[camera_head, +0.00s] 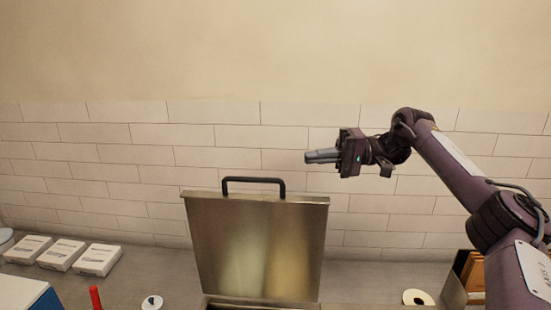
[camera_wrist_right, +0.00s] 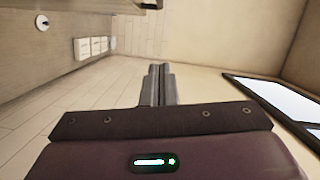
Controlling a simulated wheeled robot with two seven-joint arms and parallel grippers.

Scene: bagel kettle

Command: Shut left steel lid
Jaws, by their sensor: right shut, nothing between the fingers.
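The steel lid (camera_head: 255,250) stands open and nearly upright in the head view, with a dark bar handle (camera_head: 253,181) along its top edge. The lower edge of the lid meets a steel rim at the bottom of the picture. My right gripper (camera_head: 308,157) is shut and empty, above and to the right of the handle, apart from the lid and pointing left. Its shut fingers also show in the right wrist view (camera_wrist_right: 156,72). A dark piece of a handle shows at the top of that view. My left gripper is out of view.
White boxes (camera_head: 97,260) lie on the counter at the left. A red upright object (camera_head: 96,298) and a small white round item (camera_head: 152,302) are at the front. A bagel-like ring (camera_head: 418,297) and a wooden box (camera_head: 458,279) are at the right. A tiled wall (camera_head: 80,185) stands behind.

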